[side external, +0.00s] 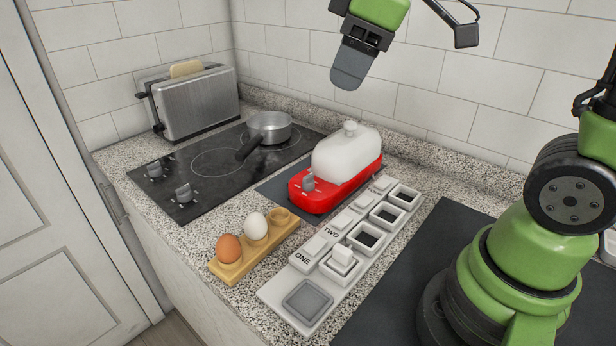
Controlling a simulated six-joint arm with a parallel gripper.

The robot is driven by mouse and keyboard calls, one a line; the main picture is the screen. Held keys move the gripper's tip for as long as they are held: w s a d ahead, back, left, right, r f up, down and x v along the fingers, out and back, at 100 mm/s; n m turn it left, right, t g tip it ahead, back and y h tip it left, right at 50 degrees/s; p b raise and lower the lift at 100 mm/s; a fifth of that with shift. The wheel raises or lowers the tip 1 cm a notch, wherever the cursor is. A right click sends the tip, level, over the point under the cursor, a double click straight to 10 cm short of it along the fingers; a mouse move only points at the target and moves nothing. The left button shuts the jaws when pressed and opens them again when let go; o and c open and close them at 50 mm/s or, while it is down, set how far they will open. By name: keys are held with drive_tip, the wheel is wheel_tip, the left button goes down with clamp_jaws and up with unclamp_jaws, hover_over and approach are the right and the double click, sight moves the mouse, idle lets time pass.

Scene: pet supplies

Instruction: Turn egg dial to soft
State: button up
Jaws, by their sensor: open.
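The egg cooker has a red base (330,190) and a white domed lid (347,150) with a knob on top. It stands on a dark mat on the counter. Its grey egg dial (309,183) is on the end of the base facing the camera. The marks around the dial are too small to read, so I cannot tell its setting. My gripper (350,75) is open and empty, high in front of the tiled wall. It is well above the cooker and touches nothing. One finger pad mostly hides the other.
A wooden holder (230,270) has a brown egg, a white egg and one empty cup. A white labelled tray (277,289) with several square compartments lies right of it. A black hob (165,203) with two knobs and a pot (270,126), and a toaster (200,103), are left.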

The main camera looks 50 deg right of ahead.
drive_tip(key=w+d+f+n+g, duration=0.2)
drive_tip(key=w+d+f+n, duration=0.1)
drive_tip(key=w+f+n, duration=0.4)
drive_tip(key=n+g+h, duration=0.1)
drive_tip(key=n+g, duration=0.1)
drive_tip(key=n, duration=0.6)
approach(308, 176)
drive_tip(key=shift+w+f, duration=0.15)
drive_tip(key=shift+w, duration=0.1)
drive_tip(key=shift+f+g, duration=0.3)
drive_tip(key=shift+f, duration=0.4)
drive_tip(key=f, duration=0.8)
drive_tip(key=shift+s+f, duration=0.2)
drive_tip(key=shift+f, duration=0.2)
drive_tip(key=c, duration=0.9)
drive_tip(key=shift+c, duration=0.2)
